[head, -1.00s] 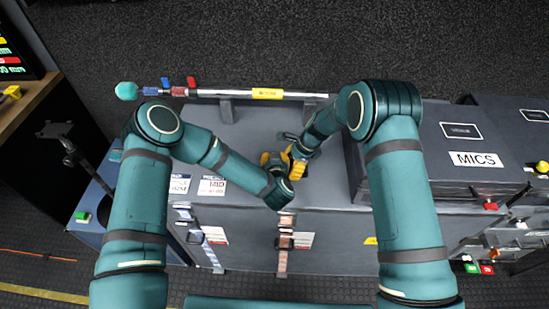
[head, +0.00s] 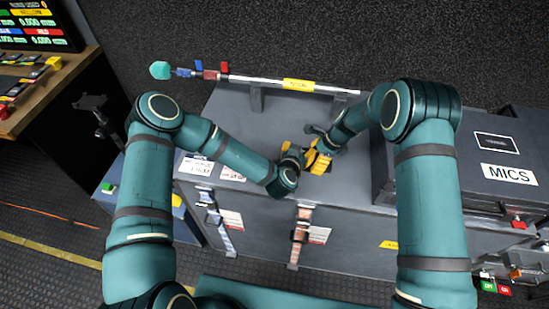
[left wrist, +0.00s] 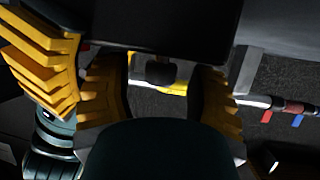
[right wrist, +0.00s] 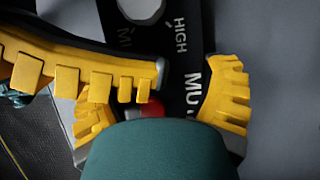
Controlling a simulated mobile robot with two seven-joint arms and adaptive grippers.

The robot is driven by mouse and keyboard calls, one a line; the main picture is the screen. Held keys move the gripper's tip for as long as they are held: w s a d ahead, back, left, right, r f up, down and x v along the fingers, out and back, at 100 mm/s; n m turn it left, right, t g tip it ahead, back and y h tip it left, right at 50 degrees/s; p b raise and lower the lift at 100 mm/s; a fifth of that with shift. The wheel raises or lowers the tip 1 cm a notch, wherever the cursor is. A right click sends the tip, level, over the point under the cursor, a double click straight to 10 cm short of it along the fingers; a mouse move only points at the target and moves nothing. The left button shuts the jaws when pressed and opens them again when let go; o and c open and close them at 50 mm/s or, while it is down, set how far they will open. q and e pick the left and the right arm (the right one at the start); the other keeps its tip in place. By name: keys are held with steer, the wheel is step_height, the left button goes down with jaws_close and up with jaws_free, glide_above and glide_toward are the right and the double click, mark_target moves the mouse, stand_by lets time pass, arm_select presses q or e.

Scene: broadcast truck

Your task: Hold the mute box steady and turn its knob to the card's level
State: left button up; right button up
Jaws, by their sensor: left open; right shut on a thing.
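The black mute box (right wrist: 192,70) shows in the right wrist view with partly covered white lettering, "HIGH" and "MU". My right gripper (right wrist: 160,105) is shut on the box, its yellow fingers on either side; a red part shows between them. A pale round part (right wrist: 140,8), perhaps the knob, is cut off at the top edge. My left gripper (left wrist: 158,95) is open close by, with a dark knob-like part (left wrist: 155,70) between its fingers; contact cannot be told. In the head view the hands hide the box. Two white cards (head: 197,166) (head: 232,173) lie on the case, too small to read.
The grey case (head: 235,118) lies under both hands. A pole (head: 260,80) with coloured clips runs along its far edge. A MICS case (head: 470,165) stands at the right. A desk with screens (head: 38,30) is at upper left.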

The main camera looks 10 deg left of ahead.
arm_select(q)
steer(key=m+g+h, duration=0.2)
steer(key=m+h, duration=0.3)
steer(key=shift+h, duration=0.3)
steer(key=shift+s+a+m+g+h, duration=0.1)
steer(key=shift+a+m+g+h, duration=0.05)
steer(key=shift+m+g+h, duration=0.3)
steer(key=v, duration=1.1)
steer(key=shift+s+r, duration=0.25)
steer(key=shift+s, duration=0.05)
steer(key=shift+m+g+h, duration=0.35)
steer(key=shift+m+g, duration=0.1)
steer(key=shift+m, duration=0.2)
steer(key=x, duration=1.2)
steer(key=shift+w+a, duration=0.4)
jaws_close()
